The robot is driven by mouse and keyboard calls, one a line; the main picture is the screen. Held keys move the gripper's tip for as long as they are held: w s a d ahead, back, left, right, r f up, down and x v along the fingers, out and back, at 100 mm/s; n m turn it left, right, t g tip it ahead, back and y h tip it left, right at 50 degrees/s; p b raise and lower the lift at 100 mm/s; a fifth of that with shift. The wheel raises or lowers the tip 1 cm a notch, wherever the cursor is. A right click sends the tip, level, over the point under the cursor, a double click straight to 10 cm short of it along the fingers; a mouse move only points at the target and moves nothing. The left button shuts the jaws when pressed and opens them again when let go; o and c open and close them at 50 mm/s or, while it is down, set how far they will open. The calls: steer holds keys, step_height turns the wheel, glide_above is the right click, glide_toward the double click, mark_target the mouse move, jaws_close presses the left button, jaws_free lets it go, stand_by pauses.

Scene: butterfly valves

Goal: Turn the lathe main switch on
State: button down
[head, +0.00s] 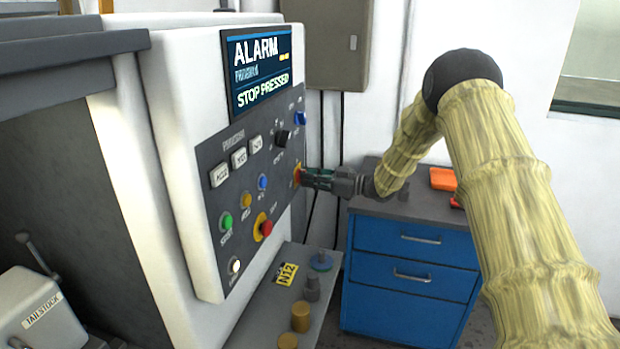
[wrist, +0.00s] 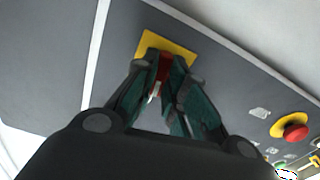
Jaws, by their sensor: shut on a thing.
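The lathe main switch is a red handle (wrist: 164,66) on a yellow square plate (wrist: 178,44) on the grey control panel. In the head view only a little of its yellow plate (head: 296,174) shows at the panel's right edge, behind my gripper. My gripper (head: 305,177) reaches in from the right, its fingertips at the switch. In the wrist view my gripper (wrist: 166,80) is shut on the red handle, with one finger on each side. The fingers hide much of the handle, and I cannot read any position marks.
The panel's screen (head: 262,68) reads ALARM and STOP PRESSED. A red stop button (head: 266,228) on yellow sits lower left of the switch; it also shows in the wrist view (wrist: 296,131). Below are a ledge with knobs (head: 301,316) and a blue drawer cabinet (head: 412,285).

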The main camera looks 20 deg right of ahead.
steer(key=shift+m, duration=0.9)
steer(key=shift+r, duration=0.1)
steer(key=c, duration=1.5)
jaws_free()
steer(key=shift+o, duration=0.2)
steer(key=v, duration=1.2)
